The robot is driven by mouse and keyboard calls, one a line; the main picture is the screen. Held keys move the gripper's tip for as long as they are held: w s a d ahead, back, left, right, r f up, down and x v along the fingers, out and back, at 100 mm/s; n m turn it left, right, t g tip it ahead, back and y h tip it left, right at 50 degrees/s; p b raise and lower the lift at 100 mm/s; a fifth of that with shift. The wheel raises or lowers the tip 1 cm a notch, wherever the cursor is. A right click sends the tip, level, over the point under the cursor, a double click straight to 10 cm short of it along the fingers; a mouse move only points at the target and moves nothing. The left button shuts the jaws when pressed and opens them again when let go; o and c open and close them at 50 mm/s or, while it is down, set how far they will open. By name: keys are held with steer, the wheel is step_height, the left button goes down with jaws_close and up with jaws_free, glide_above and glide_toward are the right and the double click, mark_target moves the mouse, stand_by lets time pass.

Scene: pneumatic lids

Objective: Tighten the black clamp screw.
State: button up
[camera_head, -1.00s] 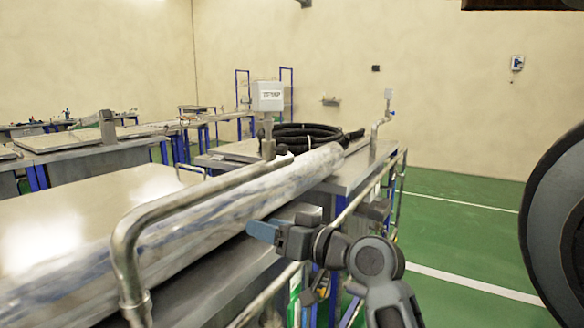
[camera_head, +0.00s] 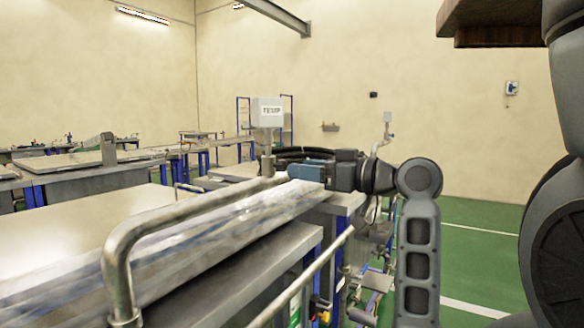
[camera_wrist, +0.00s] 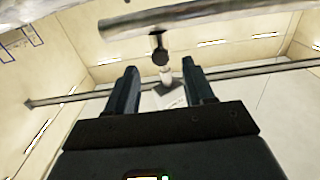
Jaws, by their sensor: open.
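A small dark round knob on a short stem, apparently the black clamp screw (camera_wrist: 160,57), hangs from the metal pipe (camera_wrist: 200,14) in the wrist view. My gripper (camera_wrist: 160,66) is open, with one finger on each side of the knob's line and the tips just short of it or level with it. I cannot tell whether they touch. In the head view my gripper (camera_head: 305,170) points left, close to the post under the white box (camera_head: 267,112), near the bent pipe (camera_head: 185,215). The screw cannot be made out there.
A long plastic-wrapped roll (camera_head: 225,230) lies along the steel table beneath the pipe. A black coiled hose (camera_head: 290,153) lies behind my gripper. A metal rail (camera_head: 305,268) runs along the table's right side. Green floor (camera_head: 480,255) is clear at the right.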

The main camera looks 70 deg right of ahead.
mark_target(285, 167)
steer(key=shift+x, duration=1.95)
steer(key=shift+c, duration=0.4)
jaws_close()
